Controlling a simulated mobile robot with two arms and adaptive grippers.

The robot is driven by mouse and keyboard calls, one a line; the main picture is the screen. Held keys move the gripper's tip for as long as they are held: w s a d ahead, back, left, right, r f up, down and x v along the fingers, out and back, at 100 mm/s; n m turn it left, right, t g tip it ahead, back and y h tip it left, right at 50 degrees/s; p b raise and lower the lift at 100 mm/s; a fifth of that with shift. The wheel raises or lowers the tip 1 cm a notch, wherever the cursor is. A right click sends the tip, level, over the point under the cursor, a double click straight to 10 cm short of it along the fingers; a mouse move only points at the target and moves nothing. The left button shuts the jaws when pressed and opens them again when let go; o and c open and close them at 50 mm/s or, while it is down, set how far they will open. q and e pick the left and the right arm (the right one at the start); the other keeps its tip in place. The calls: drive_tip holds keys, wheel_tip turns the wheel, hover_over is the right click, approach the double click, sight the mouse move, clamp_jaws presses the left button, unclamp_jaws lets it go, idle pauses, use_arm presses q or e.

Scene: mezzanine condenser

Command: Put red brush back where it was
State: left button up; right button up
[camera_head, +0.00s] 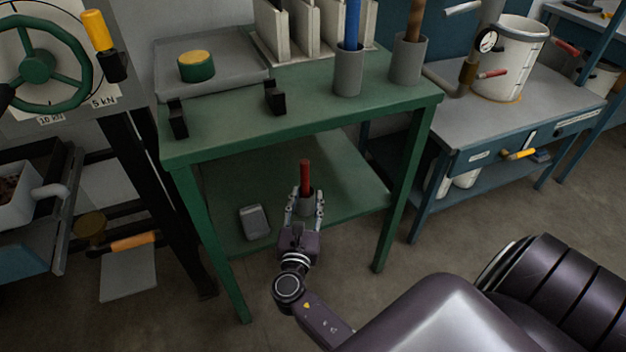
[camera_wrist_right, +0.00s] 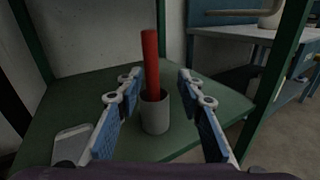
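The red brush (camera_head: 305,174) stands upright in a small grey cup on the lower shelf of the green table. In the right wrist view the red brush (camera_wrist_right: 150,66) rises from the grey cup (camera_wrist_right: 155,112). My right gripper (camera_head: 305,200) is open at the front of the lower shelf. Its fingers (camera_wrist_right: 162,88) are spread to either side of the cup and brush, with visible gaps and no grip on them. The brush's lower end is hidden inside the cup. My left gripper is not in view.
The green table (camera_head: 225,135) has its top above the lower shelf (camera_head: 350,185). A grey block (camera_head: 254,221) lies left of the cup. Two grey holders on top hold a blue brush (camera_head: 352,25) and a brown one (camera_head: 415,20). Table legs stand either side.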

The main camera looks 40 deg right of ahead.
drive_tip(key=s+d+f+m+g+y, duration=0.25)
drive_tip(key=s+f+m+g, duration=0.35)
drive_tip(key=s+f+m, duration=0.5)
drive_tip(key=s+a+m+g+y, duration=0.3)
drive_tip(key=s+a+m+y, duration=0.6)
drive_tip(key=s+a+m, duration=0.4)
drive_tip(key=s+a, duration=0.1)
drive_tip(key=a, duration=0.1)
drive_tip(key=shift+a+f+g, duration=0.35)
drive_tip(key=shift+g, duration=0.05)
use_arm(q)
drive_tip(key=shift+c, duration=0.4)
use_arm(e)
drive_tip(key=shift+s+y, duration=0.1)
drive_tip(key=shift+y, duration=0.15)
